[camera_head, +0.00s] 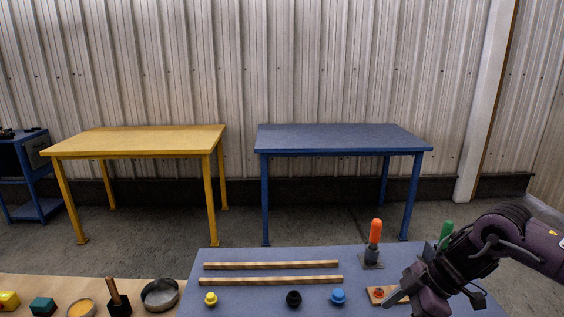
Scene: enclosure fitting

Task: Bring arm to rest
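My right arm comes in from the right edge over the near blue worktop (250,259). My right gripper (432,291) is low over the right end of this worktop, beside a red part on a small wooden block (378,293). A grey fingertip is close to that block; I cannot tell whether it touches. The arm hides much of the gripper, so its opening is unclear. An orange-handled tool (375,232) stands upright behind the block. A green-handled one (446,229) is partly hidden behind my arm. My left gripper is not in view.
Two wooden strips (271,265) lie across the worktop, with yellow (211,298), black (293,298) and blue (338,296) knobs in front. A wooden bench at lower left holds a metal bowl (160,294) and other items. Yellow (140,140) and blue (340,138) tables stand behind.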

